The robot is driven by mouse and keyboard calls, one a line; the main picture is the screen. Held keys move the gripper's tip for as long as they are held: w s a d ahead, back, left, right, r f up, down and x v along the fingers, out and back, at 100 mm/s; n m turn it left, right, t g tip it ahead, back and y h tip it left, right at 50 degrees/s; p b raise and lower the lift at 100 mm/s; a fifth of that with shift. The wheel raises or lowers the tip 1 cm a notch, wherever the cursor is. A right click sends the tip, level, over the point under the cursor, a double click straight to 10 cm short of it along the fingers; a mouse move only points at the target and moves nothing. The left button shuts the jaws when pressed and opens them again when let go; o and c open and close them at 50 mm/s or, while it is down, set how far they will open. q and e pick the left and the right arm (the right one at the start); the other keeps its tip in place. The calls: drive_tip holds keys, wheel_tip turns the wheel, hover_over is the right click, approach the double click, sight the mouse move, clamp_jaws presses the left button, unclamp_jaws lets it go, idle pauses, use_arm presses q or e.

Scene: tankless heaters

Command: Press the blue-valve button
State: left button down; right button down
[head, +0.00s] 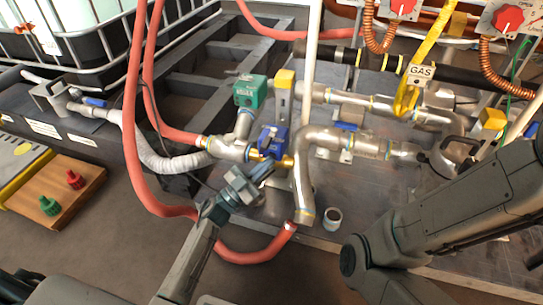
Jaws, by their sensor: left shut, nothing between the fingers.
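The blue valve (273,138) is a small blue box on the silver piping near the middle of the head view. Its button cannot be made out clearly. My left gripper (263,171) reaches up from the bottom, shut and empty. Its tips are just below the blue valve, close to the brass fitting under it. I cannot tell whether they touch anything.
A teal box (250,91) and a yellow-capped valve (285,79) stand behind the blue valve. Red hoses (150,115) loop at the left.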

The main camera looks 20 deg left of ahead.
use_arm(q)
drive_tip(key=shift+s, duration=0.4)
drive_tip(key=s+p, duration=0.3)
drive_tip(key=s, duration=0.3)
idle(0.3)
drive_tip(key=shift+a, duration=0.1)
